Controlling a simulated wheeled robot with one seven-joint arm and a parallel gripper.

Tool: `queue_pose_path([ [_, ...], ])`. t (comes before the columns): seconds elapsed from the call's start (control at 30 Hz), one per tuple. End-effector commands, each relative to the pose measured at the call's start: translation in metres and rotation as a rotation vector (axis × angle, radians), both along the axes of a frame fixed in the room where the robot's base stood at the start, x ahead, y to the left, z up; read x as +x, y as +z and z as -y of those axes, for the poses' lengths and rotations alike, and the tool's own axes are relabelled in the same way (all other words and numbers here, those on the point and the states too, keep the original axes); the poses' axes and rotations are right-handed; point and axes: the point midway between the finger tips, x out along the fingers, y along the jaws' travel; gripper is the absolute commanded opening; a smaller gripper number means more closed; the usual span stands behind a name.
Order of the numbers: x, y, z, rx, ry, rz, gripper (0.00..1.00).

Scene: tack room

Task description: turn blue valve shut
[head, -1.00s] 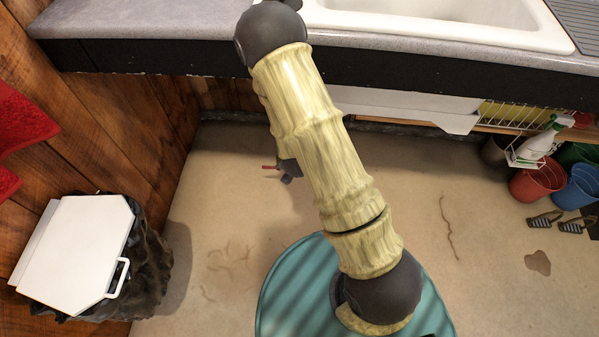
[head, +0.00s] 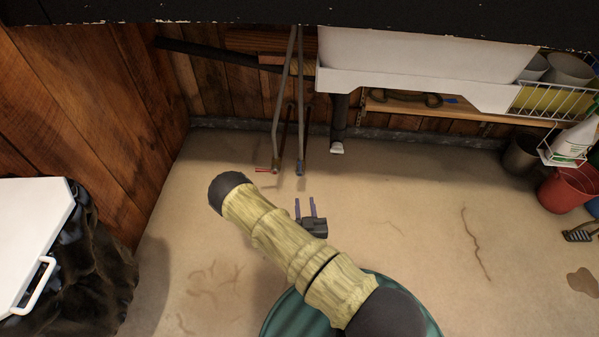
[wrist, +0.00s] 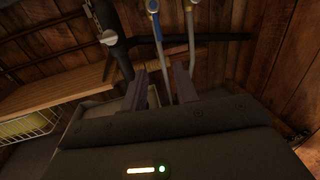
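The blue valve (head: 299,168) sits at the lower end of the right-hand of two thin grey pipes under the sink. In the wrist view its blue handle (wrist: 157,29) looks roughly in line with its pipe, ahead of my fingers. A red-handled valve (head: 266,170) is on the left-hand pipe, its handle pointing left. My gripper (head: 305,208) is below the blue valve in the head view, fingers pointing toward the wall. The wrist view shows the two fingers (wrist: 159,88) spread apart with nothing held between them. They are apart from the valve.
A dark drain pipe (head: 339,122) hangs just right of the blue valve. A wooden shelf (head: 400,107) and wire rack (head: 553,103) are farther right. The black counter edge (head: 230,35) overhangs above. A white-lidded bin (head: 30,235) stands left. The floor around my gripper is clear.

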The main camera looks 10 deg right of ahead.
Motion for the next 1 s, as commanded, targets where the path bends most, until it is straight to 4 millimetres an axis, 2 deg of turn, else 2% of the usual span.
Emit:
queue_pose_path([
  [0.37, 0.000, 0.000, -0.001, -0.002, 0.005, 0.006, 0.29],
  [0.57, 0.010, -0.002, 0.000, 0.001, 0.002, 0.006, 0.29],
  [0.77, 0.031, -0.001, 0.004, 0.002, 0.001, 0.011, 0.29],
  [1.0, 0.074, -0.003, 0.008, -0.001, 0.005, 0.011, 0.29],
])
